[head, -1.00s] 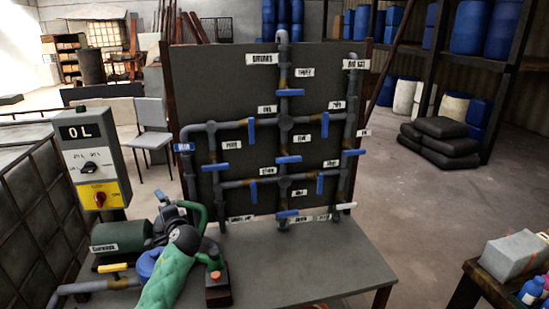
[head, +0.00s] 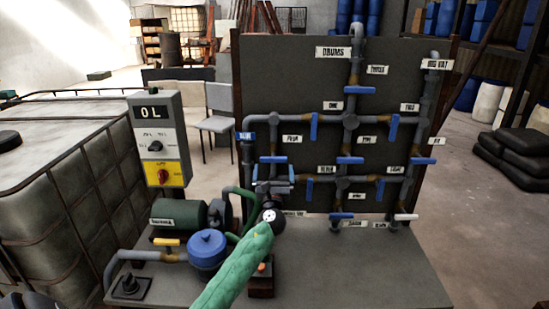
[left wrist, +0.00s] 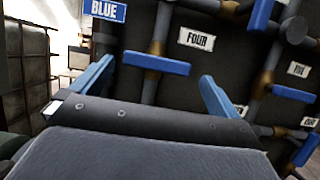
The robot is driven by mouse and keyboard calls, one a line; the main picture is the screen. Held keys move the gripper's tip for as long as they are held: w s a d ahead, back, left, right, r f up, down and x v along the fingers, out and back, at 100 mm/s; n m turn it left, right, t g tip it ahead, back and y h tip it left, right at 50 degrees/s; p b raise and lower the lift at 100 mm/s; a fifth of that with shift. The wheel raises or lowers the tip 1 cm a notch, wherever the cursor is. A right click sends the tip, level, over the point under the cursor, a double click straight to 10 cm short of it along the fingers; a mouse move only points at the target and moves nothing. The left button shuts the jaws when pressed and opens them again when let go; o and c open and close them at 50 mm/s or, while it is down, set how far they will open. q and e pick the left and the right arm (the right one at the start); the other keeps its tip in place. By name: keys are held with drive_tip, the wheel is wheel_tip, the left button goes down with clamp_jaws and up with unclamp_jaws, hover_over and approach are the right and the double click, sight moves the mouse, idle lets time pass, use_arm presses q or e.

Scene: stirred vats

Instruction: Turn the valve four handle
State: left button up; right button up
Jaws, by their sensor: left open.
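The valve four handle (head: 273,160) is a blue bar on the left upright pipe of the dark board, lying level across that pipe. It also shows in the left wrist view (left wrist: 155,62), left of the white FOUR label (left wrist: 197,39). My left gripper (head: 275,174), on the green-sleeved arm, is in front of the board just below this handle. In the left wrist view its two blue fingers are spread apart, with nothing between them. The handle appears beyond the fingertips, roughly centred between them; no contact is visible. My right gripper is not in view.
Other blue handles sit close by, such as the upright one (head: 313,126) to the right. A pump with a blue cap (head: 207,249) and a control box (head: 158,138) stand left. The bench (head: 385,265) is clear at right.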

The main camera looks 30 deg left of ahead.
sight(273, 160)
use_arm(q)
drive_tip(key=shift+p+x, duration=0.95)
drive_tip(key=shift+x, duration=2.2)
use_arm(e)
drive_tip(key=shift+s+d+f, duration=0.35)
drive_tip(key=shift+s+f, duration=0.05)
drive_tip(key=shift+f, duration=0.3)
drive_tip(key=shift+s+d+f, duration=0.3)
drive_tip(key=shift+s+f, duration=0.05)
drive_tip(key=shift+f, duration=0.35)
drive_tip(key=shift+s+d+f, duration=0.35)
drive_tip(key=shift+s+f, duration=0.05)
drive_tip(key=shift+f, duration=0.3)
use_arm(q)
drive_tip(key=shift+s+a, duration=0.1)
drive_tip(key=c, duration=0.7)
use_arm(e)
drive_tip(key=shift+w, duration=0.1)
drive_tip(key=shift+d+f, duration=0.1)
